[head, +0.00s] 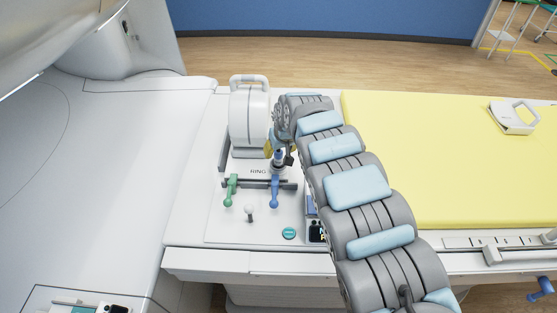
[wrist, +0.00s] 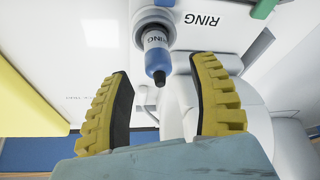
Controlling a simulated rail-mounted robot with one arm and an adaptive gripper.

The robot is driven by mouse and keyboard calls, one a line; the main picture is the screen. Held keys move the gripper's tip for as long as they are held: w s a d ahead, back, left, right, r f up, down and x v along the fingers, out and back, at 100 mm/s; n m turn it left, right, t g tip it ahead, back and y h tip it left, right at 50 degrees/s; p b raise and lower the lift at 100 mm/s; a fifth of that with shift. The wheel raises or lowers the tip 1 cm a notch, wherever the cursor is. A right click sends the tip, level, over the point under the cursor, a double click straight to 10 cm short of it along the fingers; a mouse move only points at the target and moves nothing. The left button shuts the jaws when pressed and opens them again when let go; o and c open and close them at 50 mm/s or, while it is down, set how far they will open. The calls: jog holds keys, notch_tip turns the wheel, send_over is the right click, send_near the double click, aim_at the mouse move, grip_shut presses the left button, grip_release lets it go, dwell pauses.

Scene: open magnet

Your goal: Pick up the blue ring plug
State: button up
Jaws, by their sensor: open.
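The blue ring plug (wrist: 155,58) shows in the wrist view as a grey and blue cylinder with a dark tip and RING lettering. It sits in the gap between the far ends of my yellow-padded fingers, with clear space on both sides. In the head view the plug (head: 279,157) stands by the RING label, partly hidden by my gripper (head: 271,147). My gripper (wrist: 163,68) is open and holds nothing. Contact with the plug is not visible.
A white ring-coil housing (head: 249,115) with a top handle stands behind the plug. A green lever (head: 231,190) and a blue lever (head: 275,191) are in front. A yellow mat (head: 440,150) lies right, with a white handled device (head: 513,116) on it.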

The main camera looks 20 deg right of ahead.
aim_at(280, 153)
jog(key=shift+b+x, duration=0.5)
jog(key=shift+x, duration=1.6)
jog(key=shift+w+d+f, duration=0.2)
jog(key=shift+f, duration=0.45)
grip_shut()
